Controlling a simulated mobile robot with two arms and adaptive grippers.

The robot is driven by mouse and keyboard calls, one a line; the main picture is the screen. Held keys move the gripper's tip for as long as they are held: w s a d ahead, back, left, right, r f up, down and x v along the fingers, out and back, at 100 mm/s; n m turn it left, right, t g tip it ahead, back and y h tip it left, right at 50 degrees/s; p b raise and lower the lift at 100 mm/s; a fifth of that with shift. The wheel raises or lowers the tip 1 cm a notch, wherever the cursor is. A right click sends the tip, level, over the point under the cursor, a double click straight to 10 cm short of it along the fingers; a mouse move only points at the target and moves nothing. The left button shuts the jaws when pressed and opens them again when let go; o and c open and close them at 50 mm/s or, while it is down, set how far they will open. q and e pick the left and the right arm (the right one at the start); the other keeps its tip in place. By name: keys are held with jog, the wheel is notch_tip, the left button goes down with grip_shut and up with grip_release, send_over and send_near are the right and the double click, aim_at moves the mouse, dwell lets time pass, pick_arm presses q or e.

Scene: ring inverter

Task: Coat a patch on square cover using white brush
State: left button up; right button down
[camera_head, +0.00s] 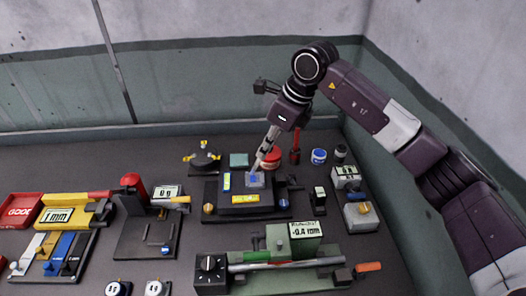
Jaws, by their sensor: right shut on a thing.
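My right gripper (266,150) reaches down from the upper right over a dark fixture (234,205) near the back middle of the table. It is shut on a slim pale tool, perhaps the white brush (258,166), which is small and partly hidden by the fingers. The tool's lower end is at or just above a small grey square piece, which looks like the square cover (264,183), with a blue patch (254,179) on it. I cannot tell whether the tip touches it. My left gripper is not in view.
A teal square block (238,160) and a round black fixture (204,157) stand behind. A red round thing (271,158), a blue-and-white jar (319,156) and a dark jar (340,153) are near. A gauge rig (292,250) stands in front, a red tray (20,210) at left.

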notch_tip(320, 180, up, 2)
jog(key=shift+s+r+p, duration=0.1)
jog(key=shift+s+p, duration=0.05)
jog(key=shift+p, duration=0.2)
jog(key=shift+r, duration=0.55)
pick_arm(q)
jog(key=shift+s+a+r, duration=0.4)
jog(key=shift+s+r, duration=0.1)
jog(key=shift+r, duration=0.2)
pick_arm(e)
jog(key=shift+d+f+b, duration=0.35)
jog(key=shift+d+f, duration=0.25)
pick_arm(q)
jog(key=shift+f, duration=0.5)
